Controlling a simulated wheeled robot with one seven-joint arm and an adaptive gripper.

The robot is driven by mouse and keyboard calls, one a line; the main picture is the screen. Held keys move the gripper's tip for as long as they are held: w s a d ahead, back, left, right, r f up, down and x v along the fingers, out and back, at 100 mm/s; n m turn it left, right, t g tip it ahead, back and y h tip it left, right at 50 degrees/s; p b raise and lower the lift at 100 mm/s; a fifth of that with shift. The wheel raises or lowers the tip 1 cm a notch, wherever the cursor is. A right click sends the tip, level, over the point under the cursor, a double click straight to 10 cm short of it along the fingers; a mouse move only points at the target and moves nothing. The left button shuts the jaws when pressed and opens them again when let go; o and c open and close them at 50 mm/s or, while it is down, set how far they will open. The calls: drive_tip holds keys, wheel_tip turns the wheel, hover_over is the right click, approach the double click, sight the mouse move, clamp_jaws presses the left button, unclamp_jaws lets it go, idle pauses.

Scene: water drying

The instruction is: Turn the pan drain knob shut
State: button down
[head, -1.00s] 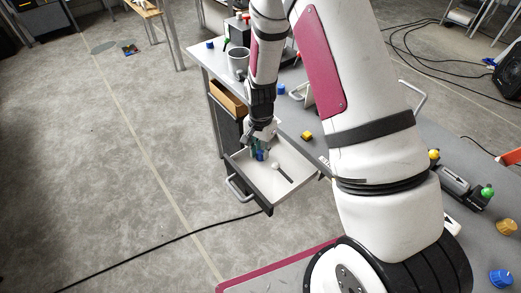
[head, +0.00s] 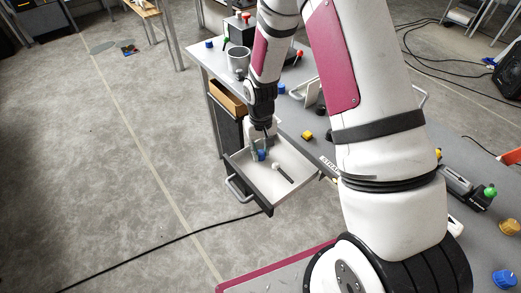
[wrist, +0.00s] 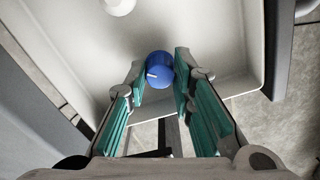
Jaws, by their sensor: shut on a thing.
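In the head view, my gripper (head: 259,148) reaches down into the pan (head: 262,186), and the blue knob (head: 261,156) shows between the fingers.
A grey metal handle (head: 236,190) is on the pan's front.

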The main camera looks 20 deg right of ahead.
sight(261, 152)
drive_tip(key=n, duration=0.3)
drive_tip(key=shift+n, duration=2.1)
drive_tip(key=c, duration=1.7)
unclamp_jaws()
drive_tip(key=shift+o, duration=0.2)
wheel_tip(261, 152, up, 12)
